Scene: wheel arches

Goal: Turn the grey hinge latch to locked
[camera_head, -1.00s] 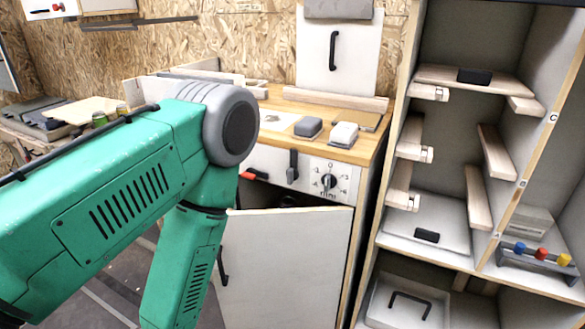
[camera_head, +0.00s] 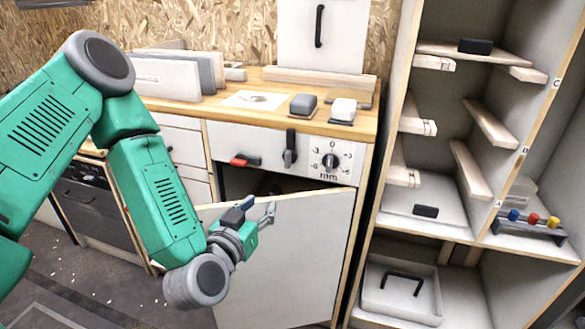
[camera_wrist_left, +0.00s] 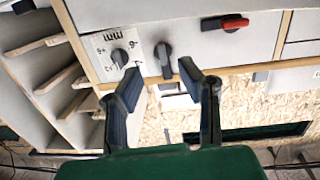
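The grey hinge latch (camera_head: 290,147) is on the white panel under the worktop, its dark grey handle upright. In the left wrist view, which is upside down, the latch (camera_wrist_left: 164,60) shows between and beyond the two fingertips. My left gripper (camera_head: 260,207) is below and left of the latch in the head view, in front of the door's top edge. In the left wrist view, my left gripper (camera_wrist_left: 161,76) is open, with nothing between its fingers and apart from the latch. My right gripper is not in view.
A red-handled latch (camera_head: 246,160) is left of the grey one, and a millimetre dial (camera_head: 329,160) is right of it. A white cabinet door (camera_head: 290,265) stands ajar below. The worktop (camera_head: 350,122) holds two small blocks. Open shelving (camera_head: 400,165) stands at the right.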

